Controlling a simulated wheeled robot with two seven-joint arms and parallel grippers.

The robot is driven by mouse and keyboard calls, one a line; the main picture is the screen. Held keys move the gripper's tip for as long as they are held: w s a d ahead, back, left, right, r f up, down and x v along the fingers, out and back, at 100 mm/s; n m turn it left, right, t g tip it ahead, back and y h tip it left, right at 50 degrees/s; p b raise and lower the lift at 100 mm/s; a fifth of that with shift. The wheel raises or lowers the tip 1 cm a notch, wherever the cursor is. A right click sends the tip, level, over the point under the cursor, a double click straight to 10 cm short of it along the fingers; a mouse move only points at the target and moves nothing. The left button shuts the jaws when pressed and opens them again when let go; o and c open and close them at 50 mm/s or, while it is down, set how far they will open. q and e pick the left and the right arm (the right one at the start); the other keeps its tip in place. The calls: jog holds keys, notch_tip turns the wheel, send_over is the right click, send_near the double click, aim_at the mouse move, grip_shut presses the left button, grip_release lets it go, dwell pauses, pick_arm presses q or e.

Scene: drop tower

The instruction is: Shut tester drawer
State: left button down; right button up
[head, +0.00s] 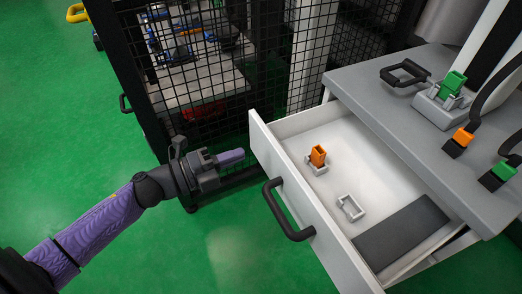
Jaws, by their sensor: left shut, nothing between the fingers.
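The tester drawer (325,232) is pulled well out of the grey-topped tester cabinet (380,98). It is white inside, with a dark looped handle (283,212) on its front panel. Inside it stand an orange block in a grey holder (317,158), an empty grey holder (350,208) and a dark flat pad (402,232). My left gripper (236,157) is shut and empty. It appears just left of the drawer front's far end, above and left of the handle in the picture. I cannot tell whether it touches the panel. My right gripper is not in view.
A black mesh cage (200,75) stands behind the drawer and my left gripper. On the cabinet top are a black handle (405,72), a green block in a grey holder (452,85), and cabled orange (458,142) and green (498,176) pieces. The green floor (215,240) before the drawer is clear.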

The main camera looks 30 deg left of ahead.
aim_at(270, 143)
pick_arm(q)
jog(key=b+x, duration=0.1)
jog(key=x, duration=0.3)
jog(key=shift+w+d+f, duration=0.15)
jog(key=shift+w+d, duration=0.05)
jog(key=shift+w+d+b, duration=0.3)
jog(key=shift+w+b, duration=0.05)
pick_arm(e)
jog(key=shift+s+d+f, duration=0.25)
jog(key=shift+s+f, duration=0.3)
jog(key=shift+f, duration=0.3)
pick_arm(q)
jog(key=shift+w+d, duration=0.1)
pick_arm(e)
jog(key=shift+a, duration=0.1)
